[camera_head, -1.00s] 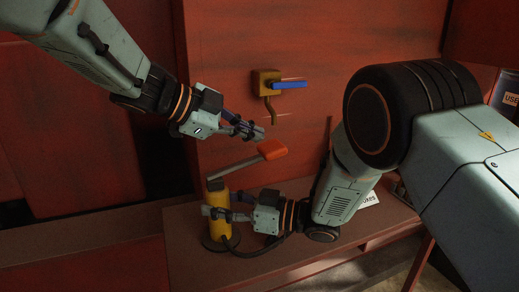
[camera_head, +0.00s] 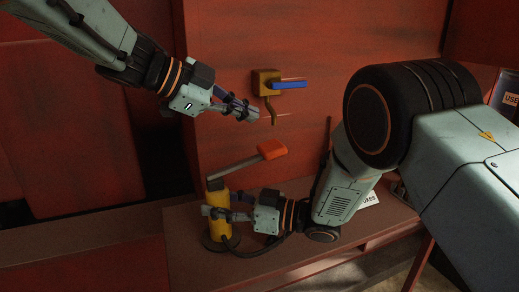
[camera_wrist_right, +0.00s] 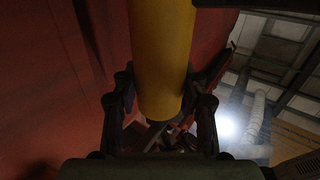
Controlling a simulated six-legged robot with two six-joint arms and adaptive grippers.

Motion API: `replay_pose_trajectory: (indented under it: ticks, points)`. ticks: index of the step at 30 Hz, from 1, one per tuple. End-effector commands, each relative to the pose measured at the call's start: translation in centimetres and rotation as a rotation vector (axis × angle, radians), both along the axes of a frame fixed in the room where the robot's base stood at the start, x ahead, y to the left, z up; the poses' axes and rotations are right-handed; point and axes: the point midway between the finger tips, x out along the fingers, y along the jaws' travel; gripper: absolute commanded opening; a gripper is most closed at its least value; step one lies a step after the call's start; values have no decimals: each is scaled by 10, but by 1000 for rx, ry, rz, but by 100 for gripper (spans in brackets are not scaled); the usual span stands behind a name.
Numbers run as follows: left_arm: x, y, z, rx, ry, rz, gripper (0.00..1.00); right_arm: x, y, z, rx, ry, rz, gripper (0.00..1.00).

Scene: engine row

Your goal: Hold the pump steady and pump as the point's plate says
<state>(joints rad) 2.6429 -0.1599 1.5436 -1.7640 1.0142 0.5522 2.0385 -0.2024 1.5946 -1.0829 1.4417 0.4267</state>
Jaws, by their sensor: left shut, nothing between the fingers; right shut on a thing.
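The pump (camera_head: 217,230) is a yellow upright cylinder on a dark round base, standing on the reddish bench. Its grey lever slants up to the right and ends in an orange handle (camera_head: 272,149). My right gripper (camera_head: 208,212) is shut around the yellow body, which also fills the middle of the right wrist view (camera_wrist_right: 160,60). My left gripper (camera_head: 252,112) is shut and empty, above and slightly left of the handle, apart from it.
A brass valve (camera_head: 264,82) with a blue lever (camera_head: 289,84) sits on the red wall panel, close to the right of my left gripper. A dark hose (camera_head: 255,250) runs from the pump's base. A small white label (camera_head: 369,200) is partly hidden by my right arm.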

Motion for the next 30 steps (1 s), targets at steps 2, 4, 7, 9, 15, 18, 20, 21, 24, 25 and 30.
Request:
replay_pose_trajectory:
  ticks: [2, 4, 7, 9, 15, 18, 20, 21, 24, 25, 30]
  points:
    - [0, 0, 0, 0, 0, 0, 0, 1, 0, 2, 2, -3, -1, 0]
    - [0, 0, 0, 0, 0, 0, 0, 1, 0, 2, 2, -3, -1, 44]
    - [0, 0, 0, 0, 1, -1, 0, 1, 0, 1, 2, -3, -1, 53]
    - [0, 0, 0, 0, 1, -1, 0, 1, 0, 1, 1, -3, -1, 59]
    - [0, 0, 0, 0, 1, -1, 0, 0, 0, 0, 1, -1, 0, 70]
    - [0, 0, 0, 0, 1, -1, 0, 0, 0, 0, 1, 0, 0, 70]
    - [0, 0, 0, 0, 1, -1, 0, 0, 0, 0, 0, 0, 0, 70]
    - [0, 0, 0, 0, 1, -1, 0, 0, 0, 0, 0, 0, 0, 70]
    - [0, 0, 0, 0, 1, -1, 0, 0, -4, 0, 1, 0, -2, 70]
    - [0, 0, 0, 0, 1, -1, 0, -1, -7, 0, 1, 1, -2, 70]
    - [0, 0, 0, 0, 0, 0, 0, -9, -33, 1, 4, 2, -6, 70]
